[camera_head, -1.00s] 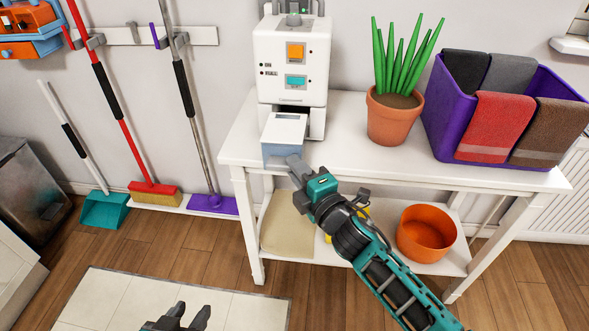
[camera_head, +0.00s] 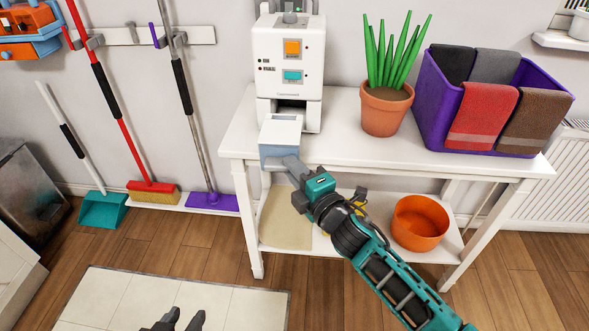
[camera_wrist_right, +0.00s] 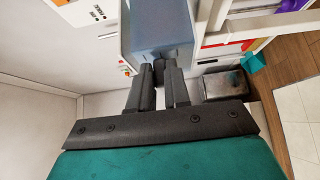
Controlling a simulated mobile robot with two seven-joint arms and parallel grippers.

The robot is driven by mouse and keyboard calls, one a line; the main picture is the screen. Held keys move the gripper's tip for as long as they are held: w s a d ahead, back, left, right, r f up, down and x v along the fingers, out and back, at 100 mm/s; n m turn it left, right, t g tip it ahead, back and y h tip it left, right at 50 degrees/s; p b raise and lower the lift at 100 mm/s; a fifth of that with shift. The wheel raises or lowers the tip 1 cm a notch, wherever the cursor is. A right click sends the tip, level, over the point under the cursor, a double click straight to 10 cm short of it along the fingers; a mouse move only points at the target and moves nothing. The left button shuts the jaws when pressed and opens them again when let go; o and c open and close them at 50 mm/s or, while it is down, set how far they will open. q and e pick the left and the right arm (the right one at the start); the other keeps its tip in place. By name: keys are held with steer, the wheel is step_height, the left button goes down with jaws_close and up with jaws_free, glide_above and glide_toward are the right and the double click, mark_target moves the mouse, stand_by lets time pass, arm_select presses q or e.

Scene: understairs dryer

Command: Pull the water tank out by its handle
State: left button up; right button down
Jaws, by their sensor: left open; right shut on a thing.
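The water tank (camera_head: 281,137) is a small blue-grey box with a white top. It sits in front of the white machine (camera_head: 290,68), whose lower slot shows a dark opening behind it. The tank's front overhangs the front edge of the table. My right gripper (camera_head: 284,168) is shut at the tank's front, where the handle is hidden by the fingers. In the right wrist view the fingers close at the face of the tank (camera_wrist_right: 157,27). My left gripper (camera_head: 181,322) is open and empty, low over the floor at the bottom edge.
A potted plant (camera_head: 385,108) and a purple bin with towels (camera_head: 432,99) stand on the white table (camera_head: 345,125) to the right. An orange bowl (camera_head: 420,222) and a beige cloth (camera_head: 284,219) are on the lower shelf. Brooms hang at left.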

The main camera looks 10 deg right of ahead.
steer(key=shift+r, duration=0.4)
steer(key=shift+r+p, duration=1.9)
steer(key=shift+p, duration=0.1)
